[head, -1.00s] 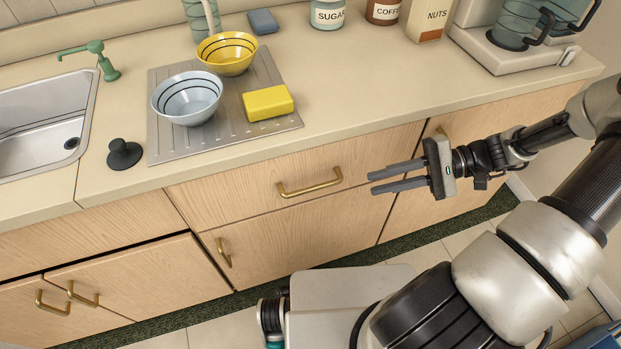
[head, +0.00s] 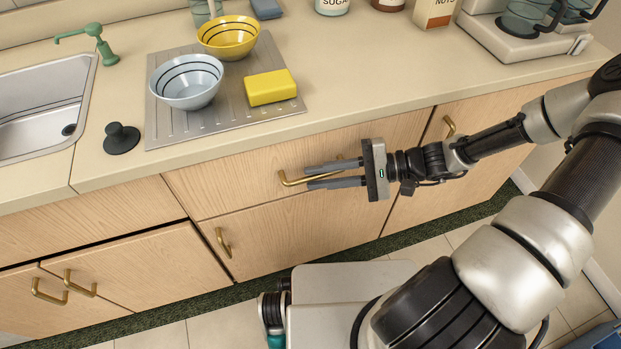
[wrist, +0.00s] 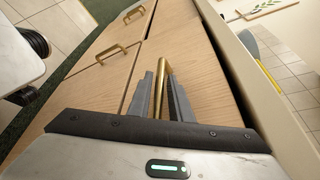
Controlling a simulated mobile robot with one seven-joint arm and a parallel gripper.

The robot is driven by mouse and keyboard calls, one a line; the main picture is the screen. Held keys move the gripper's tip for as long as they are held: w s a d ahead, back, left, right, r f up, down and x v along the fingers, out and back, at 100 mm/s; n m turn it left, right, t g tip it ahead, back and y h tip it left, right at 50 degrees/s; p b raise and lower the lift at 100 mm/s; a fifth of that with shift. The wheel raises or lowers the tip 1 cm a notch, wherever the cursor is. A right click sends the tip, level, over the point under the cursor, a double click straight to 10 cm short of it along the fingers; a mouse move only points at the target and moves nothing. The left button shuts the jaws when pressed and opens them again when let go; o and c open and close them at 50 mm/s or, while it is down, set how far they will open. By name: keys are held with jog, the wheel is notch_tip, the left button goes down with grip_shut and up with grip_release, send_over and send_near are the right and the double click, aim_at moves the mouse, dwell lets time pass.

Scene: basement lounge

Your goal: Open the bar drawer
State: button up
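The wooden drawer (head: 235,178) under the counter is closed, its front flush with the cabinet. Its brass bar handle (head: 290,181) is partly hidden behind my fingers in the head view. My gripper (head: 306,177) is at the handle, fingers pointing left along the drawer front. In the wrist view the brass handle (wrist: 164,75) runs between the two fingers of my gripper (wrist: 161,78), which are apart. I cannot tell whether either finger touches the bar.
Below is a cabinet door with a brass handle (head: 223,242); another handled door (head: 449,126) is at right. The counter (head: 370,70) above holds bowls (head: 187,82), a yellow sponge (head: 270,87) and a sink (head: 40,108). Tiled floor (head: 215,330) lies below.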

jog(key=shift+x, duration=1.2)
grip_shut()
jog(key=shift+s+d, duration=0.1)
